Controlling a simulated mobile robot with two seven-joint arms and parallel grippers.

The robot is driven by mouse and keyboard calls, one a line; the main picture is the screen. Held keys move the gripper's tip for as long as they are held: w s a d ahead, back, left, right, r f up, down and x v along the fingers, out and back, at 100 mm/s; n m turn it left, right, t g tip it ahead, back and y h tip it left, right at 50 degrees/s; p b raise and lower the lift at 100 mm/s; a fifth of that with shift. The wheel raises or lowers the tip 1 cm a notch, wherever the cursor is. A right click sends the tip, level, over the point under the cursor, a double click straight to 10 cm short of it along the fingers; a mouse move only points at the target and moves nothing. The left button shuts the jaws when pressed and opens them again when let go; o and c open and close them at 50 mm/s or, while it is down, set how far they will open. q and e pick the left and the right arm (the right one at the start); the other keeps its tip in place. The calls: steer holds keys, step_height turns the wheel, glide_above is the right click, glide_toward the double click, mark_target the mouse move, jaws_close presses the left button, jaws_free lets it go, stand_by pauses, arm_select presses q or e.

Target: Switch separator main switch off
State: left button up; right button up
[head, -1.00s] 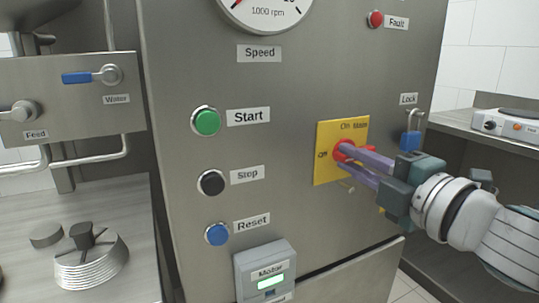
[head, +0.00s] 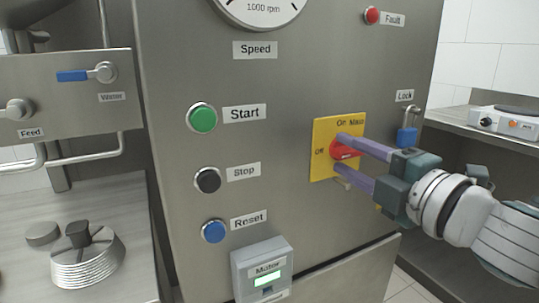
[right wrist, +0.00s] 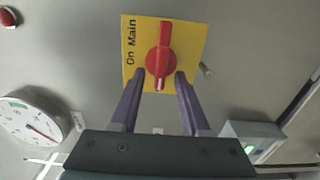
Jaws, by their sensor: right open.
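The main switch is a red rotary knob (head: 346,150) on a yellow plate (head: 324,134) marked On, Off and Main. In the head view the knob's handle lies sideways, in line with the Off label. In the right wrist view the knob (right wrist: 164,52) stands lengthwise, with a white mark at its lower end. My right gripper (head: 342,160) is open, with one purple finger above the knob and one below. In the right wrist view the fingertips (right wrist: 160,72) are apart, on either side of the knob's lower end, with gaps. My left gripper is not in view.
The steel panel holds green Start (head: 203,118), black Stop (head: 208,180) and blue Reset (head: 214,231) buttons. A blue padlock (head: 406,136) hangs right of the plate. A motor box (head: 263,268) protrudes lower down.

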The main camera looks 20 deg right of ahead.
steer(key=s, duration=1)
steer(key=shift+d, duration=0.4)
steer(key=shift+w, duration=0.1)
